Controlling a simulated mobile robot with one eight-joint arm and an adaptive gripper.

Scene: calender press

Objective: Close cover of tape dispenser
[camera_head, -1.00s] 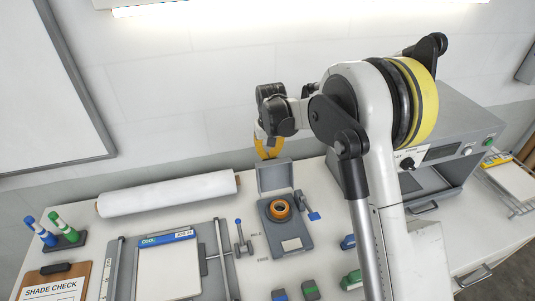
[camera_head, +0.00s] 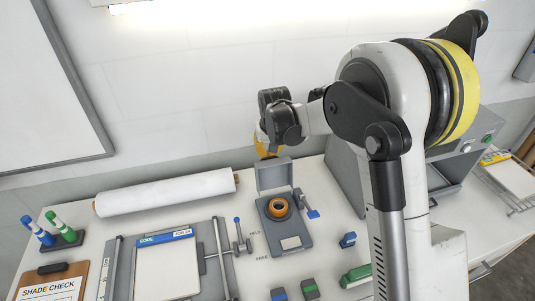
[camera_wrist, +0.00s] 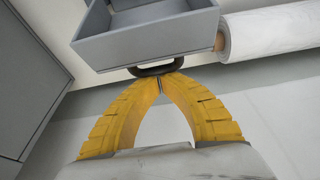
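The grey tape dispenser (camera_head: 300,228) stands on the table with an orange tape roll (camera_head: 278,208) in it. Its cover (camera_head: 273,177) stands open, roughly upright, at the back. In the wrist view the cover (camera_wrist: 150,42) shows as a shallow grey box with a dark curved handle (camera_wrist: 158,70) on its near edge. My gripper (camera_head: 268,157) is at the cover's top edge in the head view, partly hidden by my wrist. In the wrist view its yellow fingertips (camera_wrist: 160,80) meet right at the handle. I cannot tell whether the handle is between them.
A white roll (camera_head: 168,192) lies left of the dispenser. A small blue-knobbed lever (camera_head: 240,240) stands to the left, and a blue-handled part (camera_head: 311,213) is on the right side. A grey press machine (camera_head: 345,178) is at the right, partly behind my arm.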

